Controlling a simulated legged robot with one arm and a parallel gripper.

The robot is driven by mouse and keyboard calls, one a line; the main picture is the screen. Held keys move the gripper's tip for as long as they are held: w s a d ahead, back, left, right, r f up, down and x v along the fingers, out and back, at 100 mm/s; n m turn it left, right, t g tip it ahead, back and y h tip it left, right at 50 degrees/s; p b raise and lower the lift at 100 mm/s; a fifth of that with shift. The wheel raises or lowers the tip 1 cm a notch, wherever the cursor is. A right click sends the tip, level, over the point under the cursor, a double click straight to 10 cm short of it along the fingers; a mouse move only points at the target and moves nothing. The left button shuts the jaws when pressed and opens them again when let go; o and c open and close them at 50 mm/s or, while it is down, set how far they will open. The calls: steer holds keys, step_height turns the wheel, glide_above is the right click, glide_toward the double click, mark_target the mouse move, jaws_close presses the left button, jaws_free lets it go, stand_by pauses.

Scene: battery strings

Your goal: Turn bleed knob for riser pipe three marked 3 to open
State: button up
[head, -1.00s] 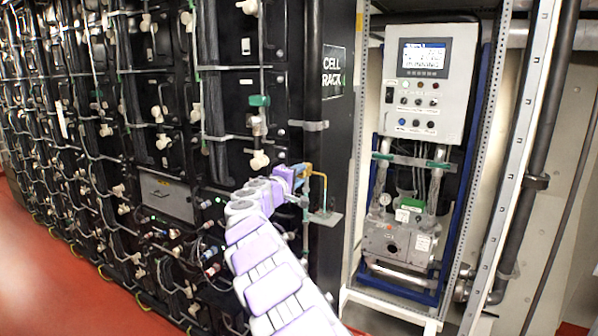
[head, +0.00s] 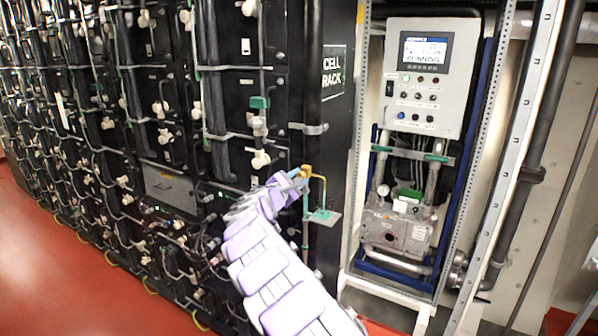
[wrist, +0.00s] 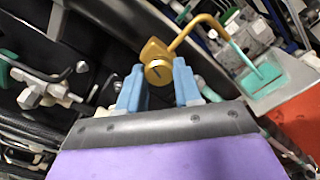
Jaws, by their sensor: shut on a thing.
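A small brass bleed knob (wrist: 157,72) with a dark slot line on its round face sits between the two blue fingers of my gripper (wrist: 158,85) in the wrist view. My gripper is shut on it. In the head view my gripper (head: 298,180) meets the brass bleed fitting (head: 306,172) at the right edge of the black cell rack. A bent brass tube (wrist: 195,30) runs from the fitting and ends over a small tray (wrist: 283,75) with a teal patch. The marking 3 cannot be read in these frames.
The black cell rack (head: 333,150) with pipes and white valves fills the left. A grey control panel (head: 418,75) with a lit display reading RUNNING stands right, above a pump unit (head: 395,230). Red floor (head: 60,270) is clear at lower left.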

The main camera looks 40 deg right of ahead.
steer(key=n+p, duration=0.4)
steer(key=shift+f+n, duration=0.15)
steer(key=shift+n, duration=0.25)
steer(key=shift+n+p, duration=0.45)
steer(key=shift+n, duration=0.05)
steer(key=shift+r, duration=0.2)
steer(key=o, duration=1)
steer(key=shift+f, duration=0.1)
steer(key=b+v, duration=0.2)
steer(key=v, duration=1.5)
steer(key=shift+a, duration=0.25)
